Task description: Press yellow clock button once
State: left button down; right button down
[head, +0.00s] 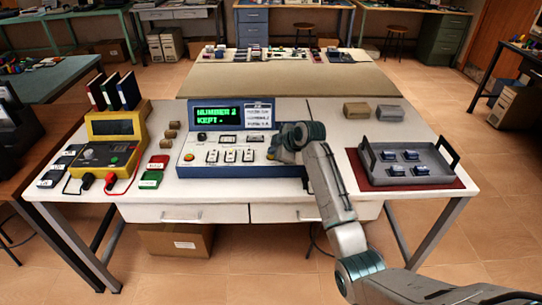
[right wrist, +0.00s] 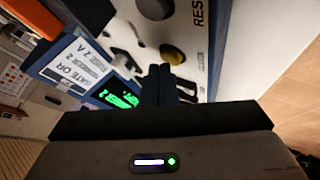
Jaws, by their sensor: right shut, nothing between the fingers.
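The blue and white console (head: 222,138) stands on the table, its green screen (head: 217,114) reading "NUMBER 2 KEPT". My right gripper (head: 280,148) is over the right end of the console's sloping panel and hides part of it. In the right wrist view the shut, empty fingers (right wrist: 162,72) point at the panel. A round dark-yellow button (right wrist: 173,53) lies just beyond and beside the fingertips. Contact with it cannot be told. A small orange-yellow knob or button (head: 188,157) shows at the console's left end. My left gripper is not in view.
A yellow meter (head: 112,140) with leads stands left of the console, near red and green blocks. A grey tray (head: 408,158) with several small dark parts sits on a red mat at the right. White switches (head: 230,156) line the console's middle.

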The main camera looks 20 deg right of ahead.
jog(key=shift+f, duration=0.4)
dwell(0.4)
jog(key=shift+r+p, duration=0.85)
jog(key=shift+r, duration=0.1)
notch_tip(320, 180, up, 5)
jog(key=p, duration=0.4)
dwell(0.6)
